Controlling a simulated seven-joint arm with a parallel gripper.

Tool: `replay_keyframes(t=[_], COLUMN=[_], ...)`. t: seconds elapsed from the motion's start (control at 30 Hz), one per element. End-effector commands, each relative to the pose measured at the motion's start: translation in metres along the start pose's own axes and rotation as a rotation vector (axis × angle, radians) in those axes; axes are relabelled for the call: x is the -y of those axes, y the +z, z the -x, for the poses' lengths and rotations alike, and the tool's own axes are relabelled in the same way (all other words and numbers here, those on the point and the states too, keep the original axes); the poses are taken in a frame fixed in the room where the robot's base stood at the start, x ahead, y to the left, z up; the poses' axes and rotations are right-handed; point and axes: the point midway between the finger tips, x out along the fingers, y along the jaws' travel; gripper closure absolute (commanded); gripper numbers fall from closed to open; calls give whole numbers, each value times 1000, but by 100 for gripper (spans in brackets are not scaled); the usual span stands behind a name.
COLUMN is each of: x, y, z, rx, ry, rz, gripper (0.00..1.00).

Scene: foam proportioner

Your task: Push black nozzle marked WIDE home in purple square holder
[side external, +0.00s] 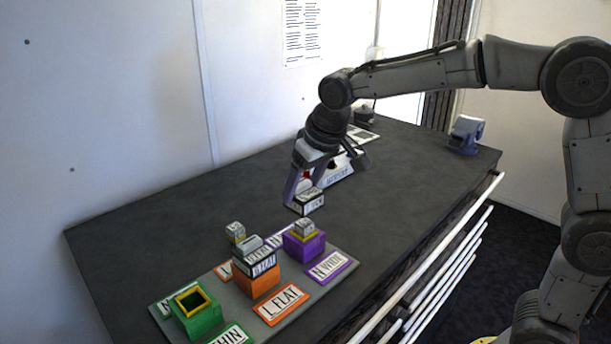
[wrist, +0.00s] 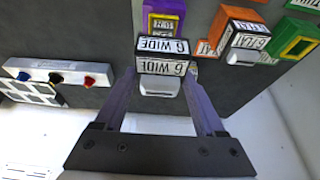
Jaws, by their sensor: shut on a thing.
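My gripper (side external: 304,198) is shut on the black nozzle marked WIDE (side external: 311,202), a block with white lettered bands. In the wrist view the nozzle (wrist: 163,56) sits between my two fingertips (wrist: 164,74), its lettering reading "G WIDE". The purple square holder (side external: 304,246) stands on the grey board, in front of and below the nozzle and apart from it. A yellow-edged piece with a pale lettered top shows on top of the holder. In the wrist view the purple holder (wrist: 166,8) is partly cut off at the top edge.
The orange holder (side external: 260,284) beside it carries a black block marked FLAT (side external: 261,262). The green holder (side external: 198,316) shows an open yellow-rimmed top. Label plates lie on the grey board (side external: 338,258). A white box with knobs (wrist: 58,72) stands behind my gripper.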

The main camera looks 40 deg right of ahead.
Motion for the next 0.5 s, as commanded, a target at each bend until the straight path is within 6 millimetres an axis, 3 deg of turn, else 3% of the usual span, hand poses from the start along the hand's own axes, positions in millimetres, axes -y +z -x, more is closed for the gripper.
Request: replay_keyframes(t=[0.5], x=[-1], y=[18], z=[-42], rx=[1], ry=[1], rz=[-1], gripper=[87])
